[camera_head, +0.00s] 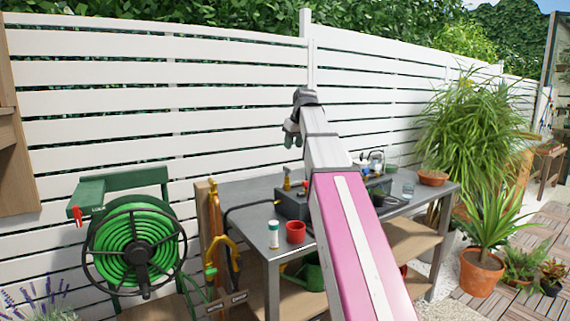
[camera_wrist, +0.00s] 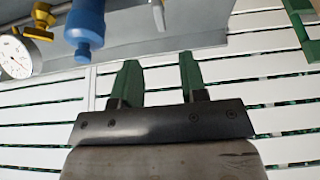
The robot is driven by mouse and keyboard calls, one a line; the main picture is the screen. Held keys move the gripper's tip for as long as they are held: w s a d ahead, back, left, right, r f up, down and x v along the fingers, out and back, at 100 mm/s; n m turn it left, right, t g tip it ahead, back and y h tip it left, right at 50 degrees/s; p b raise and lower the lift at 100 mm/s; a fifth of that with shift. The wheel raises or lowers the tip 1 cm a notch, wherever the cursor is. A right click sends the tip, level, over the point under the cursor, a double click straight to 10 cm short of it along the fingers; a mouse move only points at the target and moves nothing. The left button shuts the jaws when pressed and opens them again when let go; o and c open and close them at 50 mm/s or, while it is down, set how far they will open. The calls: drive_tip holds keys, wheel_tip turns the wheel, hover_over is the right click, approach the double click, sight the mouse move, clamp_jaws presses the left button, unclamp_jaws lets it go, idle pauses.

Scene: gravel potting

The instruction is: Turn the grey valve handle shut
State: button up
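My gripper (camera_head: 292,138) is raised in front of the white fence, above the back of the workbench, in the head view. In the wrist view its two green fingers (camera_wrist: 157,64) stand apart with nothing between them. I cannot pick out a grey valve handle in either view. The wrist view shows a yellow valve-like fitting (camera_wrist: 42,20), a round white gauge (camera_wrist: 14,56) and a blue cylinder (camera_wrist: 86,24) at the upper left, away from the fingers. My arm hides part of the bench in the head view.
Potted plants (camera_head: 482,272) stand to the right. The fence (camera_head: 130,110) runs behind.

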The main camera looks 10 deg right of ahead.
sight(287, 171)
drive_tip(key=x, duration=1.1)
drive_tip(key=shift+w+d+r, duration=0.1)
drive_tip(key=shift+w, duration=0.1)
clamp_jaws()
